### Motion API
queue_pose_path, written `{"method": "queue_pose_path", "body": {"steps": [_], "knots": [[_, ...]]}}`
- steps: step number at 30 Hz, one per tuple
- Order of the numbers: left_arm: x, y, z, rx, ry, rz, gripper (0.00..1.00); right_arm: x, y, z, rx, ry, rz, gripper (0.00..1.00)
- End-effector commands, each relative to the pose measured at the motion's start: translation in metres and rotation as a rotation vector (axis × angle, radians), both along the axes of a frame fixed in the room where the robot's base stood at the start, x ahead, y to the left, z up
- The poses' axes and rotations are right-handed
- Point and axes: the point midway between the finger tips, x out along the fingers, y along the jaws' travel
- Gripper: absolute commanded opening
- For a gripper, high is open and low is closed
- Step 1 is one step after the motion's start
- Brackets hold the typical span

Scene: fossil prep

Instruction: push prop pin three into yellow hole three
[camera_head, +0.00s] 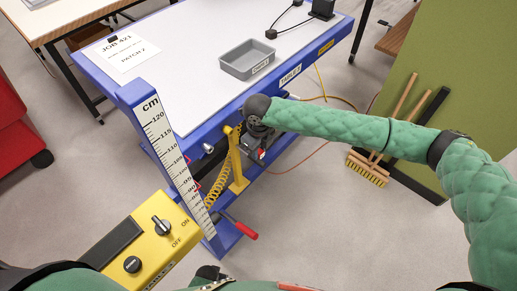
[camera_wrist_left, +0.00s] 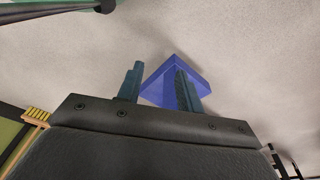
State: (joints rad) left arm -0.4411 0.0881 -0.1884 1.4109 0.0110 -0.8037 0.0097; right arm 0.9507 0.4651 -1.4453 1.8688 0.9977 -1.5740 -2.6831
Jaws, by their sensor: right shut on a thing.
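My right gripper (camera_head: 258,152) is shut beside the yellow upright (camera_head: 237,165) at the front edge of the blue table. The thing in its jaws, taken as prop pin three, is hidden by the gripper and wrist. I cannot tell whether the pin is in a hole, and no hole numbers are readable. A yellow coiled cord (camera_head: 214,184) hangs left of the upright. In the left wrist view my left gripper (camera_wrist_left: 158,82) is open, with its two fingers apart. A blue part (camera_wrist_left: 175,72) shows behind the fingers; nothing is visibly held.
The table's white top (camera_head: 190,55) carries a grey tray (camera_head: 247,60) and a paper sheet (camera_head: 122,50). A cm scale (camera_head: 170,150), a yellow ON/OFF box (camera_head: 145,248) and a red handle (camera_head: 240,228) stand close by. A broom (camera_head: 368,168) leans at the right.

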Motion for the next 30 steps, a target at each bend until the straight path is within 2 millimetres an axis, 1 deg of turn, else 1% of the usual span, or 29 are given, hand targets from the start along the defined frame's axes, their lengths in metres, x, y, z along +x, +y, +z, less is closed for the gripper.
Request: {"method": "queue_pose_path", "body": {"steps": [1,2,9,15,19,24,30], "knots": [[-0.001,0.001,-0.002,0.002,-0.001,-0.001,0.36,0.001,0.000,0.002,0.000,0.000,0.000,0.00],[0.000,0.001,-0.004,0.002,0.000,-0.001,0.36,0.003,0.004,0.000,0.001,-0.001,0.000,0.00],[0.000,-0.001,0.003,-0.001,0.005,0.001,0.36,0.020,0.026,0.000,0.001,-0.001,0.000,0.00],[0.003,-0.003,0.009,-0.003,0.007,0.002,0.36,0.031,0.039,0.000,0.000,0.000,-0.001,0.00],[0.003,-0.004,0.012,-0.003,0.013,0.003,0.36,0.034,0.044,0.000,0.000,0.000,-0.001,0.00],[0.007,-0.005,0.017,-0.005,0.003,0.003,0.36,0.036,0.046,0.000,0.000,0.000,0.000,0.00],[0.006,-0.005,0.016,-0.005,0.006,0.003,0.36,0.036,0.046,0.000,0.000,0.000,0.000,0.00]]}}
